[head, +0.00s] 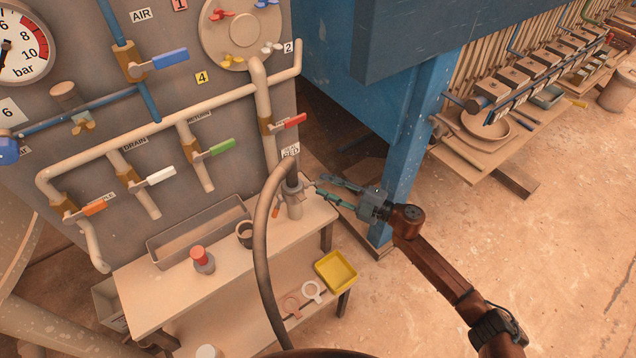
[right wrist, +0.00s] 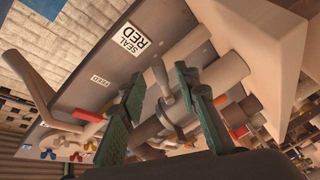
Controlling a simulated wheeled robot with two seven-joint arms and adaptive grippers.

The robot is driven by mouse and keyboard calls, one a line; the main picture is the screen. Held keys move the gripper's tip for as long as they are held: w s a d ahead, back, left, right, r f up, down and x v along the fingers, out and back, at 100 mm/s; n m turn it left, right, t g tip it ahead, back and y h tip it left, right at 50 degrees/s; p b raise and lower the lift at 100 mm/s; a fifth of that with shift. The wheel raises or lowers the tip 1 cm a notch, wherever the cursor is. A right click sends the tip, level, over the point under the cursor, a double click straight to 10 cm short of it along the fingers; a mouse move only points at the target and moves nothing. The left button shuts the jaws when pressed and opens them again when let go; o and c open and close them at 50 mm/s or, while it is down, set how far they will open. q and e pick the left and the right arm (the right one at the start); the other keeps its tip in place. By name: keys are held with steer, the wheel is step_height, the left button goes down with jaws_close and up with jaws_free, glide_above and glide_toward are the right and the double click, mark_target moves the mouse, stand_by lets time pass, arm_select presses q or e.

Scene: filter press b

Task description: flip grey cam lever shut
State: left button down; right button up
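The pale cam coupling (head: 293,205) joins the dark end of the hose (head: 262,235) to the feed pipe under the "SEAL RED" label (head: 290,150). My right gripper (head: 319,188) reaches it from the right, fingers spread. In the right wrist view, the grey cam lever (right wrist: 162,80) sticks out from the coupling and lies between the two green finger pads. Whether either pad touches it I cannot tell. An orange lever (head: 276,206) shows on the coupling's other side. My left gripper is not in view.
The pipe panel with colored valve handles stands behind, including a red one (head: 292,121). The bench (head: 190,290) below holds a grey tray, a red-topped item (head: 203,258) and a mug. A yellow tray (head: 335,271) sits lower. A blue post (head: 412,150) stands close behind my right gripper.

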mark_target(321, 183)
steer(key=shift+x, duration=1.75)
steer(key=shift+w, duration=0.1)
steer(key=shift+c, duration=0.6)
steer(key=shift+d, duration=0.1)
jaws_close()
steer(key=shift+f, duration=0.1)
